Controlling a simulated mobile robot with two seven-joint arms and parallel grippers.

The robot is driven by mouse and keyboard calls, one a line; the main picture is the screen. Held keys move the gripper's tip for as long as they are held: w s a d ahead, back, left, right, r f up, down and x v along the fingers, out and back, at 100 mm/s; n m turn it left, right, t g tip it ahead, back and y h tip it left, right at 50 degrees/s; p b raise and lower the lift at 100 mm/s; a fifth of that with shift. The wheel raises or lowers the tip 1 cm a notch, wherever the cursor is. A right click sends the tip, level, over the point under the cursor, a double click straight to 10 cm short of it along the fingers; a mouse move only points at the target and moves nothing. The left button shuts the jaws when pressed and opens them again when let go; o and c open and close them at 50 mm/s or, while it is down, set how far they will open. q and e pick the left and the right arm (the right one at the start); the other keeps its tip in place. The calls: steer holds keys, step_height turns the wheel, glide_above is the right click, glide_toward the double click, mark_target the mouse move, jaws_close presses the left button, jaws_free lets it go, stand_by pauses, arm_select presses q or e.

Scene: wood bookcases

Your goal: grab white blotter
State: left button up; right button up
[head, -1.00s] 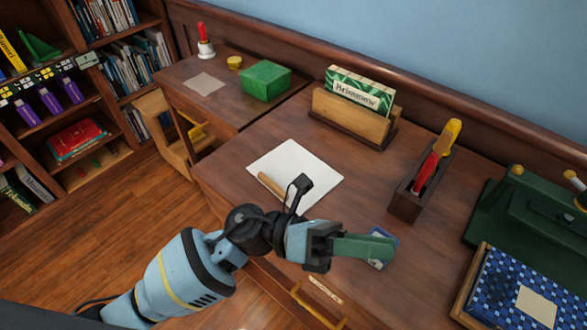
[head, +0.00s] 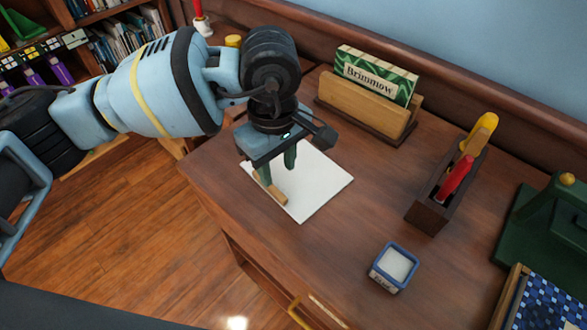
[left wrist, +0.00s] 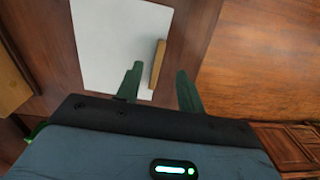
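A flat white sheet, which I take for the white blotter (head: 318,182), lies on the desk with a short wooden bar (head: 279,195) along its near left edge. My left gripper (head: 277,168) points down over that edge, its green fingers apart; it hides part of the sheet. In the left wrist view, the sheet (left wrist: 108,40) is upper left and the wooden bar (left wrist: 157,64) shows between the two open fingers (left wrist: 159,88), one over the sheet and one past its edge. Nothing is held. Contact with the desk cannot be told. My right gripper is not in view.
A small blue-rimmed box with white inside (head: 393,267) stands right of the sheet. Behind are a wooden holder (head: 366,104) with a green box (head: 376,77) and a dark tool holder (head: 431,212). Bare desk lies between the sheet and the small box.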

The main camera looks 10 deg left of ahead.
mark_target(278, 192)
arm_select(q)
steer(key=shift+w+a, duration=0.1)
steer(key=shift+a, duration=0.05)
steer(key=shift+a+f+p, duration=0.1)
steer(key=shift+f+p, duration=0.2)
steer(key=shift+f, duration=3.55)
steer(key=shift+c, duration=0.2)
jaws_close()
